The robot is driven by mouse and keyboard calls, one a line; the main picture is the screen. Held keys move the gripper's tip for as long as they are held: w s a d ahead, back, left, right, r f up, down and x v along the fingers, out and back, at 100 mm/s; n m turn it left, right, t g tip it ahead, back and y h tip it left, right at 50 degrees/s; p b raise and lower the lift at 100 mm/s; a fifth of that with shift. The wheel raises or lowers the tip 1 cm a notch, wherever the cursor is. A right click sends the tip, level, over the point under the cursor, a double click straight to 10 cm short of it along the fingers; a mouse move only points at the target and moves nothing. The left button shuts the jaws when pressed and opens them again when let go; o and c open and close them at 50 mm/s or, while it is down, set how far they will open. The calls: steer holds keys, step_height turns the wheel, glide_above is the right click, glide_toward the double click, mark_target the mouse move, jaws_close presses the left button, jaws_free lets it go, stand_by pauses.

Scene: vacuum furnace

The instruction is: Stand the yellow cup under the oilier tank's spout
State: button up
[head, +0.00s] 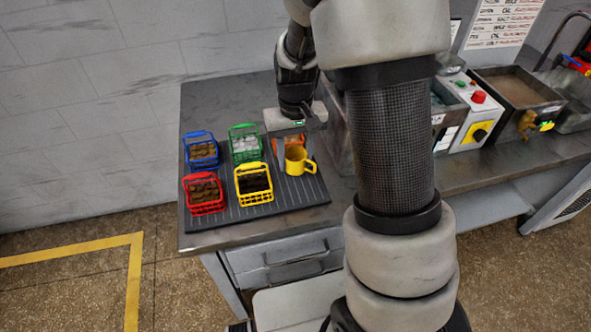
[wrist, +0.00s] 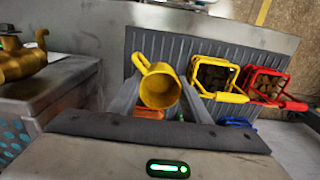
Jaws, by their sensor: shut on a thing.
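The yellow cup (head: 297,161) is upright, at the right part of the dark ribbed mat (head: 290,196). My gripper (head: 290,145) comes down from above and is shut on it. In the wrist view the cup (wrist: 160,90) sits between both fingers of my gripper (wrist: 162,98), its handle pointing up-left. I cannot tell if its base touches the mat. An open tank (head: 513,90) with brown content stands at the right, with a brass spout (head: 526,123) on its front. Another brass spout (wrist: 22,66) shows in the wrist view. My arm hides part of the tank area.
Blue (head: 203,150), green (head: 244,143), red (head: 204,194) and yellow (head: 253,184) baskets stand on the mat; an orange basket (head: 289,140) is partly hidden behind the cup. A control box (head: 470,112) with a red button stands between tanks. A bench strip fronts the tanks.

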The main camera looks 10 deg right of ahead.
mark_target(297, 158)
steer(key=r, duration=0.1)
steer(key=r+p, duration=0.1)
steer(key=shift+s+r+p, duration=0.2)
steer(key=shift+r+p, duration=0.1)
steer(key=shift+r, duration=0.1)
steer(key=shift+s+r+p, duration=0.15)
steer(key=shift+s+p, duration=0.1)
steer(key=shift+p, duration=0.45)
steer(key=shift+s+p, duration=0.15)
steer(key=shift+p, duration=0.15)
steer(key=shift+f, duration=0.4)
